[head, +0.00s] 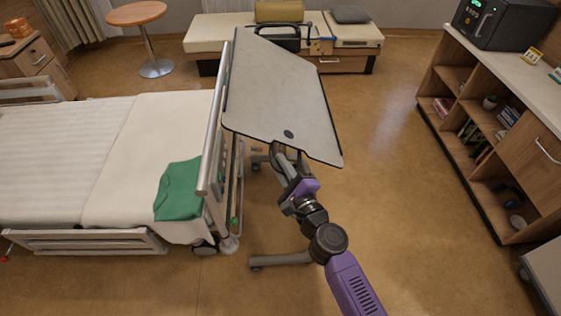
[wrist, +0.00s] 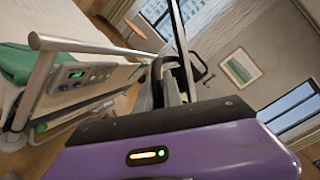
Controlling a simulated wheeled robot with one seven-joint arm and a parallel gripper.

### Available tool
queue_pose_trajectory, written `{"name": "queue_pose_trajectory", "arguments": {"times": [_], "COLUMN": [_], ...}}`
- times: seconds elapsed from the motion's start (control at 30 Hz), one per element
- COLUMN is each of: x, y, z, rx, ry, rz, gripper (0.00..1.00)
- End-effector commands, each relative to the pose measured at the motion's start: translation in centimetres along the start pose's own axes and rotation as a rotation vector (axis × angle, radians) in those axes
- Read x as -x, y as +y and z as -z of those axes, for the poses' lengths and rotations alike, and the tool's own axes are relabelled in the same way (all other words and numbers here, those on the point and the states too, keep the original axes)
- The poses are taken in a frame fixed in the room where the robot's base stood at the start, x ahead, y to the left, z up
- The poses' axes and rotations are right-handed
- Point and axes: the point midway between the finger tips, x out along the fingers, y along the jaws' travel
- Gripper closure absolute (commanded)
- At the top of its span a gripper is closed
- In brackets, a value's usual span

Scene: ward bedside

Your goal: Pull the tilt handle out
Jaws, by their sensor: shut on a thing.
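The overbed table (head: 275,95) has a pale grey top with a dark edge, tilted, beside the bed. In the wrist view its top shows nearly edge-on as a thin upright strip (wrist: 182,38). My gripper (head: 283,160) reaches under the near edge of the top. In the wrist view my gripper's fingers (wrist: 172,88) are close together, shut on the tilt handle. The handle is mostly hidden by the fingers and the tabletop, so how far out it stands cannot be told.
A bed (head: 60,150) with a side rail (head: 212,135) and a green cloth (head: 178,188) stands close on the left. The table's base leg (head: 280,260) lies low near my arm. A shelf unit (head: 490,130) stands right; the floor between is clear.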

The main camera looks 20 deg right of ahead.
Motion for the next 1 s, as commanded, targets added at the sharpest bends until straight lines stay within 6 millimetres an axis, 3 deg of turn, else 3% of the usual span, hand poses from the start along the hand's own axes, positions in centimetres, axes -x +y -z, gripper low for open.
{"name": "queue_pose_trajectory", "arguments": {"times": [0.03, 0.07, 0.17, 0.57, 1.0], "x": [0.2, 0.2, 0.2, 0.7, 6.9], "y": [0.4, 0.4, 0.4, 0.3, 0.4], "z": [-0.2, -0.2, -0.2, -0.1, 0.0], "rx": [-0.001, -0.001, -0.001, 0.000, 0.000], "ry": [-0.004, -0.005, -0.005, -0.003, -0.003], "rz": [-0.008, -0.008, -0.008, -0.005, -0.006], "gripper": [1.00, 0.85, 0.67, 0.67, 0.67]}}
